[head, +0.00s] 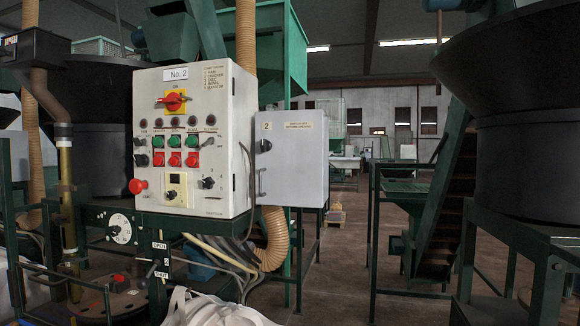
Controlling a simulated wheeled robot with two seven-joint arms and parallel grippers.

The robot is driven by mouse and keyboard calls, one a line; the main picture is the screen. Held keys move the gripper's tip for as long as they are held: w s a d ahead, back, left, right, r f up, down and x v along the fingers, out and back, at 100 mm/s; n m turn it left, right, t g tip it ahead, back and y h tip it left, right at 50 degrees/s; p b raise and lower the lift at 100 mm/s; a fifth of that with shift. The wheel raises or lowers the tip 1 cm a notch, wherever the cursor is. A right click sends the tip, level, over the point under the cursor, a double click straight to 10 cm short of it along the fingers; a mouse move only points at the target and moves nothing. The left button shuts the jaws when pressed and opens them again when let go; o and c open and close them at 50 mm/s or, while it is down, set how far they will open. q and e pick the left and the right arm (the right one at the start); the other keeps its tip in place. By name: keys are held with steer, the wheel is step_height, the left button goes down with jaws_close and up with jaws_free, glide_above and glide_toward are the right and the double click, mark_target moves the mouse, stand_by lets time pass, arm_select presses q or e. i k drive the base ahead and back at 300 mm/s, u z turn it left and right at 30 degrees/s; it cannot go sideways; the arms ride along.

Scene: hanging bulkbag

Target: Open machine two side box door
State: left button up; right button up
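The machine two side box door (293,160) is a light grey panel marked "2". It sits just right of the control panel and looks shut, flush with its box. A dark handle (262,184) is on its left side, and a dark latch or lock (264,146) is above it. The white control panel (197,140) labelled "No. 2" carries a red and yellow switch, green and red buttons and a red knob at lower left. Neither of my grippers shows in the head view.
A green steel frame (372,240) stands right of the door, with a large dark hopper (530,110) at the far right. A ribbed tan hose (273,240) and cables hang below the panel. White bag fabric (215,310) lies at the bottom. Open floor (335,265) shows beyond.

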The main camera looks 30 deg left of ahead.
mark_target(291, 174)
steer(key=u, duration=1.2)
steer(key=i, duration=0.3)
steer(key=z, duration=0.05)
